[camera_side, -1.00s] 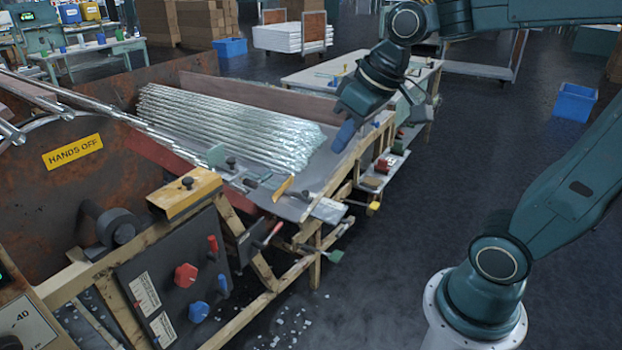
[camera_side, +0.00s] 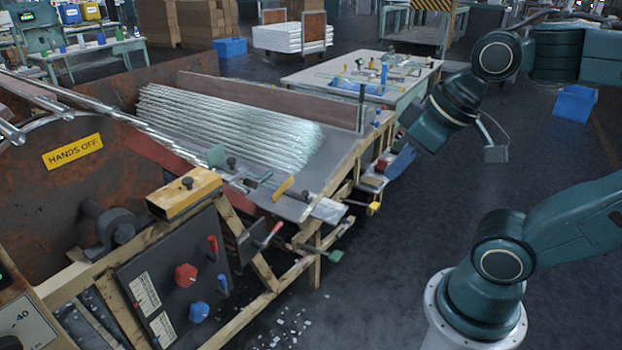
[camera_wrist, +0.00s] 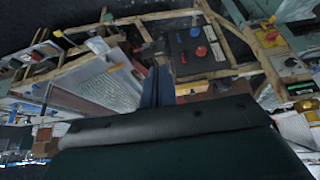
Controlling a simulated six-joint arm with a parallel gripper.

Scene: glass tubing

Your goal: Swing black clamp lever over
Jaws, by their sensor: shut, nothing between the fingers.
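In the wrist view the two fingers lie together (camera_wrist: 157,86), pointing toward the bench. Several small clamps with coloured handles and black knobs line the trough's near edge. A dark upright post (camera_side: 361,108) stands at the trough's far right corner, left of my gripper. Black knobs show at the trough (camera_side: 305,195) and on the yellow block (camera_side: 187,183). I cannot tell which dark part is the black clamp lever. My gripper appears to touch none of them.
Glass tubes (camera_side: 230,130) lie in the trough. A dark panel (camera_side: 150,270) carries a red knob (camera_side: 186,275) and a blue knob (camera_side: 199,311). A cluttered white table (camera_side: 310,78) stands behind. Floor between bench and my base is open.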

